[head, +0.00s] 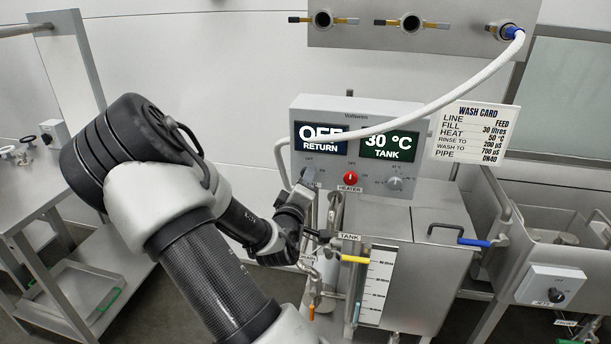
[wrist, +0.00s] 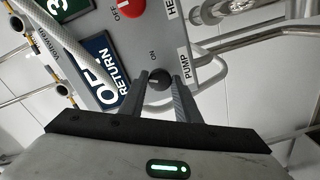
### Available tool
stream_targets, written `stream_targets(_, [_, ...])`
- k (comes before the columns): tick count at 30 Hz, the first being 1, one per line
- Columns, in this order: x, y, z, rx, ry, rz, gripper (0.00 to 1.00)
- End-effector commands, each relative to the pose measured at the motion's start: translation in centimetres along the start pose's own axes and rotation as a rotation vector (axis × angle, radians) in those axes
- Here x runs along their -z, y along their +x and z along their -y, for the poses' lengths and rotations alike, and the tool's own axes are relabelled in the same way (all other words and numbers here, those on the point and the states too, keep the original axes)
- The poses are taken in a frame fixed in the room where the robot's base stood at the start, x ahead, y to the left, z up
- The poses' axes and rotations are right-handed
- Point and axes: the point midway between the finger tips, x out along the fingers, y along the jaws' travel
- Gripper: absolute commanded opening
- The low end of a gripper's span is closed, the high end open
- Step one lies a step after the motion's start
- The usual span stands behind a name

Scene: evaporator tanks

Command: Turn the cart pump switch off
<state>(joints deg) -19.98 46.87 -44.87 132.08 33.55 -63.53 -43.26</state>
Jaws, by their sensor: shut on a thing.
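The pump switch (wrist: 160,76) is a small dark round knob on the grey control box (head: 373,112), beside a PUMP label in the wrist view. My gripper (wrist: 161,84) has one finger on each side of the knob and is shut on it. An ON mark shows close to the knob; which way the knob points I cannot tell. In the head view my gripper (head: 306,182) is at the box's lower left corner and mostly hides the switch. The left display (head: 320,137) reads OFF, RETURN.
The red heater switch (head: 350,178) sits right of my gripper, with a grey dial (head: 395,184) further right. A white hose (head: 455,92) crosses before the box. A bent metal rail (wrist: 215,82) runs close to my fingers. A wash card (head: 473,132) hangs at right.

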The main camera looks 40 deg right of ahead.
Motion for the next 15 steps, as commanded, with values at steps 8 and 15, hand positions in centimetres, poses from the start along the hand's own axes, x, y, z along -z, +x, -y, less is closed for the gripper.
stream_targets(8, [0.23, 0.06, -0.28, -0.002, -0.24, -0.003, 0.07])
stream_targets(15, [0.2, 0.06, -0.25, -0.003, -0.385, -0.003, 0.07])
